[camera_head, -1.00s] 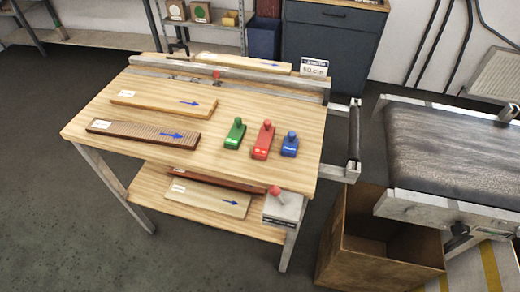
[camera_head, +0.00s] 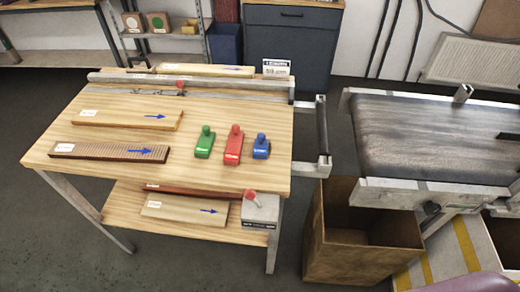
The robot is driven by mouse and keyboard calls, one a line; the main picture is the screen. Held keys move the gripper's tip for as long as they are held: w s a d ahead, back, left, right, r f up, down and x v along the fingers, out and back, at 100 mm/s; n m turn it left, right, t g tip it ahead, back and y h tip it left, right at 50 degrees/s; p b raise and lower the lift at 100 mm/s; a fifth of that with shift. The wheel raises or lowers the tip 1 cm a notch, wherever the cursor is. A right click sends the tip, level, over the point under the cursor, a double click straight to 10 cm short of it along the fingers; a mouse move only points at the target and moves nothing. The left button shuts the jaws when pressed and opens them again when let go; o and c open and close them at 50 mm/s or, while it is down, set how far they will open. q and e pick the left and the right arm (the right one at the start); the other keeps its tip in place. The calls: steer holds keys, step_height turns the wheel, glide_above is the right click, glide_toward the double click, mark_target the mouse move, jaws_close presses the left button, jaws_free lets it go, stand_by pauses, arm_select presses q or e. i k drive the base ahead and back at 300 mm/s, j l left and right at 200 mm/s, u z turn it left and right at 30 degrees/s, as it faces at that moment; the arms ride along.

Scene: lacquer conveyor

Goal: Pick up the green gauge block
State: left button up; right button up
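The green gauge block (camera_head: 204,143) stands on the wooden table top, right of the middle, with a round green knob on top. A red gauge block (camera_head: 233,146) stands just to its right, and a smaller blue gauge block (camera_head: 261,147) stands right of the red one. The three are close together but apart. Neither of my grippers shows in the view.
The wooden table (camera_head: 250,185) also bears a light plank (camera_head: 105,118), a dark ribbed plank (camera_head: 85,152) and a rail (camera_head: 230,87) at the back. A cardboard box (camera_head: 320,248) and a conveyor (camera_head: 430,135) stand to the right. Dark floor is clear in front.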

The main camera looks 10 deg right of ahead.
mark_target(204, 146)
steer(key=k+j+u, duration=0.15)
steer(key=k+u, duration=0.25)
steer(key=k+j+u, duration=0.2)
steer(key=u, duration=0.15)
steer(key=k+j+u, duration=0.25)
steer(key=j+u, duration=0.15)
